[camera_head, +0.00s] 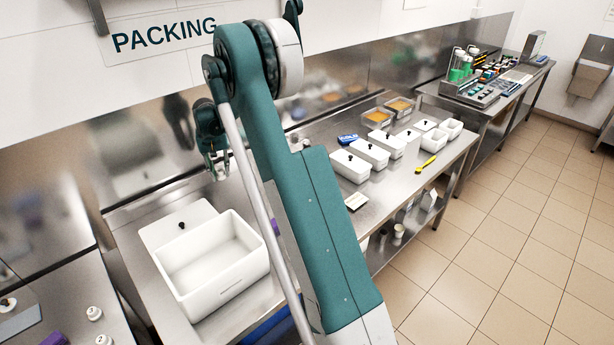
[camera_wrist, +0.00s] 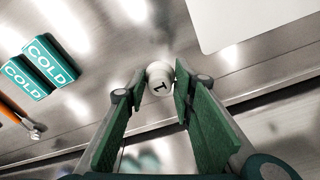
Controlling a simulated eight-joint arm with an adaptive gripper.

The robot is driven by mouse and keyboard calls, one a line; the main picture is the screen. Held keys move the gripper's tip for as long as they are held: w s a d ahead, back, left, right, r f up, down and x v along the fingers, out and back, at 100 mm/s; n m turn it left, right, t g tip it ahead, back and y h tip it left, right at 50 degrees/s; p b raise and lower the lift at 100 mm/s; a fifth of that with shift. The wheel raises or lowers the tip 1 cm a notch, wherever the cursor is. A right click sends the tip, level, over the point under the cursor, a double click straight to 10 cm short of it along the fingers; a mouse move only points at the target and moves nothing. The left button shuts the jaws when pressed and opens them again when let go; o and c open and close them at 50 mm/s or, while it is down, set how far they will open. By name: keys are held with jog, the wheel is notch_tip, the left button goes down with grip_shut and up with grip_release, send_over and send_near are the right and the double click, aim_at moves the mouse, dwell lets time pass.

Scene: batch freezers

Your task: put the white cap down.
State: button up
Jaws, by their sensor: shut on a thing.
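The white cap (camera_wrist: 160,76) shows in the wrist view, with a dark mark like a "1" on its face. My gripper (camera_wrist: 160,90) has its green-padded fingers on either side of it, shut on it near the fingertips. Behind the cap is a bare steel surface; I cannot tell whether the cap touches it. In the head view my gripper (camera_head: 218,166) hangs over the steel bench, behind and above the open white bin; the cap is too small there to make out clearly.
A white bin (camera_head: 215,300) and a flat white lid (camera_head: 165,233) lie on the bench. Two teal COLD packs (camera_wrist: 24,79) and an orange-handled tool (camera_wrist: 14,113) lie left in the wrist view. Lidded white tubs (camera_head: 350,167) stand farther right. Other small white caps (camera_head: 94,313) sit bottom left.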

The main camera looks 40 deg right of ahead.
jog(key=shift+f, duration=0.1)
send_over(225, 195)
jog(key=shift+s+f, duration=0.15)
jog(key=shift+f, duration=1.35)
jog(key=shift+s+f, duration=0.1)
jog(key=shift+f, duration=1.4)
jog(key=shift+f, duration=1.9)
jog(key=shift+f, duration=0.2)
jog(key=o, duration=0.8)
jog(key=shift+o, duration=0.2)
jog(key=shift+r, duration=0.2)
jog(key=r, duration=0.8)
jog(key=s+a+r, duration=0.1)
jog(key=r, duration=0.3)
jog(key=shift+s, duration=0.1)
